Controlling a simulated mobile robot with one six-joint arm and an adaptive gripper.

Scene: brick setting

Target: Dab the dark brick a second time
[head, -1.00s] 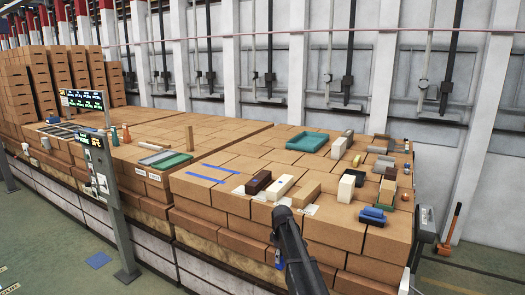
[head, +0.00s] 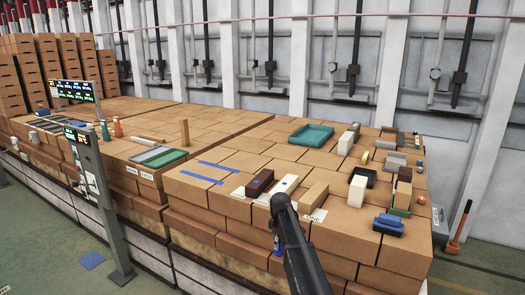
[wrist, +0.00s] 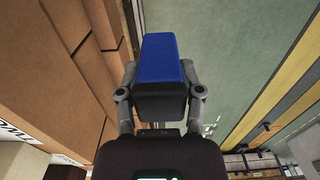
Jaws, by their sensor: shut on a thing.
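The dark brick (head: 259,185) lies on the brick-topped bench, left of a white brick (head: 285,184) and a tan brick (head: 313,197). A small mark seems to show on its top, too small to tell what it is. My gripper (wrist: 160,88) is shut on a dark block with a blue face (wrist: 163,58), held between both fingers in the wrist view. In the head view a bit of blue (head: 277,244) shows beside my arm at the bench's front side, below and apart from the dark brick. My arm hides most of the gripper there.
Blue strips (head: 213,174) lie left of the dark brick. A teal tray (head: 311,135), an upright white block (head: 357,189) and a blue block (head: 388,224) stand to the right with several small items. A screen post (head: 97,200) stands front left. The bench's back middle is clear.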

